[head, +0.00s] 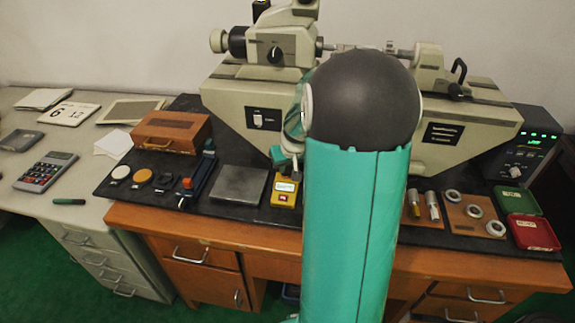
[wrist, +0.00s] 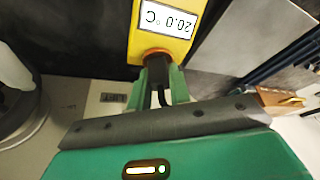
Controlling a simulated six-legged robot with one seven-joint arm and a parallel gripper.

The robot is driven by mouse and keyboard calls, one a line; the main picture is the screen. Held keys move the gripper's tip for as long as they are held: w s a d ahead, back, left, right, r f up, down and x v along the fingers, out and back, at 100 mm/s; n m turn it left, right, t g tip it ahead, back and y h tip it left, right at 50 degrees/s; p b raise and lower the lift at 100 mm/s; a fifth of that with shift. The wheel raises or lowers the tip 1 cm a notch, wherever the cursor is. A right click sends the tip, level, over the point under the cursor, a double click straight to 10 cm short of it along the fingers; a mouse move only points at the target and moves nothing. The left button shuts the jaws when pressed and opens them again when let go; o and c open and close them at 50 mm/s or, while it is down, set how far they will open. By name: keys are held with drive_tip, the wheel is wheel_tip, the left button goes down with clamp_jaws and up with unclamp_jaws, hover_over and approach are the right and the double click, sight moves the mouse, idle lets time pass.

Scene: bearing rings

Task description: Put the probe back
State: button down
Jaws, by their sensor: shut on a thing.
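The probe (wrist: 157,68) shows in the wrist view as a short dark piece between my green fingers. My gripper (wrist: 159,78) is shut on it. A thin black cable curves down beside it between the fingers. The far end of the probe meets an orange-red ring on the edge of the yellow thermometer unit (wrist: 148,40), whose display reads 20.0 °C. I cannot tell how deep the probe sits in the ring. In the head view the yellow unit (head: 284,197) lies on the dark mat, with my gripper (head: 286,162) just behind it; the probe is hidden there.
A grey plate (head: 239,184) lies left of the yellow unit. The large measuring machine (head: 250,100) stands close behind. A wooden box (head: 172,131) is at left. Metal rings on a brown board (head: 466,228) and green and red trays (head: 532,233) lie at right. My arm hides the middle.

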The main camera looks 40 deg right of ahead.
drive_tip(key=shift+f, duration=0.15)
drive_tip(key=c, duration=1.2)
unclamp_jaws()
drive_tip(key=shift+r, duration=4.25)
drive_tip(key=s+a+r+n, duration=0.1)
drive_tip(key=a+r, duration=0.4)
drive_tip(key=a, duration=0.6)
drive_tip(key=s+a+r+n+y, duration=0.1)
drive_tip(key=s+a+r, duration=0.1)
drive_tip(key=s+a, duration=0.6)
drive_tip(key=s+a+r+n+t, duration=0.1)
drive_tip(key=s+a+r+n, duration=0.1)
drive_tip(key=s+a, duration=0.5)
drive_tip(key=a, duration=0.5)
drive_tip(key=shift+s+y, duration=0.35)
drive_tip(key=shift+y, duration=0.05)
